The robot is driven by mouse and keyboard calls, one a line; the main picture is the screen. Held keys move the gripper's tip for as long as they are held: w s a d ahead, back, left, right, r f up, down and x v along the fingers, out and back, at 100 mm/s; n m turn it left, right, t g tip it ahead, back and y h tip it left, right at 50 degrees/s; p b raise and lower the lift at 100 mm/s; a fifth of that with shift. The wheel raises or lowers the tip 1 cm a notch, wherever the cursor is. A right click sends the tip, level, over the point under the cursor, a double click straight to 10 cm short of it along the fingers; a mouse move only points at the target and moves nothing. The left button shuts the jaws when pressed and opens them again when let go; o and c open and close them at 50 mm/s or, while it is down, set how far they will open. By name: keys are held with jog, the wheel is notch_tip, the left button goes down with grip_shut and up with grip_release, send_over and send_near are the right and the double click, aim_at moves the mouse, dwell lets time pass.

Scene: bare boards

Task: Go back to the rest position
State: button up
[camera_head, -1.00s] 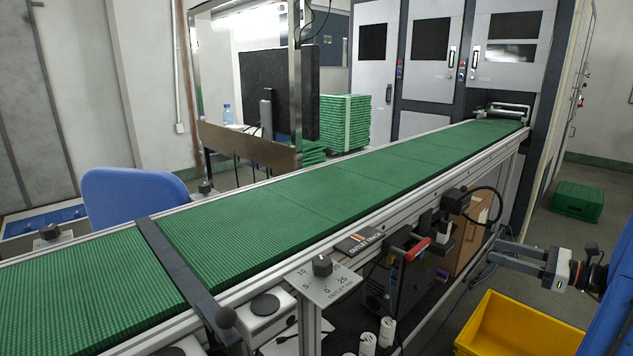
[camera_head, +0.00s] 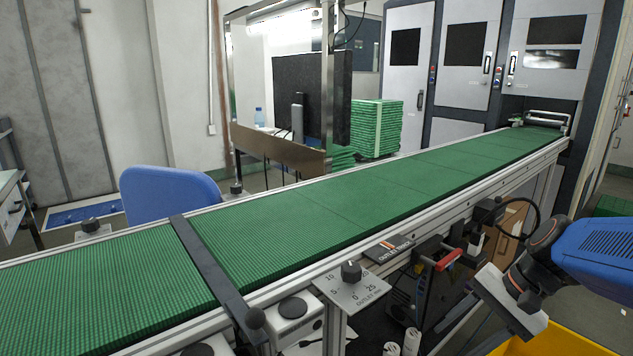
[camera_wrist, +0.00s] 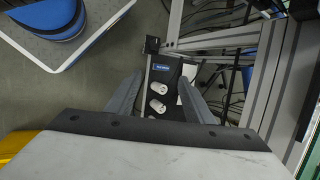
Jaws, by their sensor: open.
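My gripper (camera_wrist: 160,95) shows in the wrist view with its two grey fingers spread apart and nothing between them. Beyond the fingers, lower down, are white cylinders (camera_wrist: 157,106) on a dark surface. In the head view, my blue arm link and the pale wrist block stand at the right, beside the conveyor and over a yellow bin (camera_head: 550,340). The fingers cannot be made out in the head view.
A green conveyor (camera_head: 330,210) runs from lower left to upper right. An outlet dial plate (camera_head: 352,288) and a red-handled part (camera_head: 447,260) sit on its near side. A blue chair (camera_head: 170,195) and green stacked trays (camera_head: 376,128) stand behind it.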

jog(key=s+r+n+t+h, duration=0.1)
jog(key=s+n+t+h, duration=0.2)
jog(key=s+n+h, duration=0.2)
jog(key=s+d+n, duration=0.1)
jog(key=s+n, duration=0.1)
jog(key=n, duration=0.2)
jog(key=shift+s+n+h, duration=0.3)
jog(key=shift+r, duration=0.1)
jog(key=shift+c, duration=0.3)
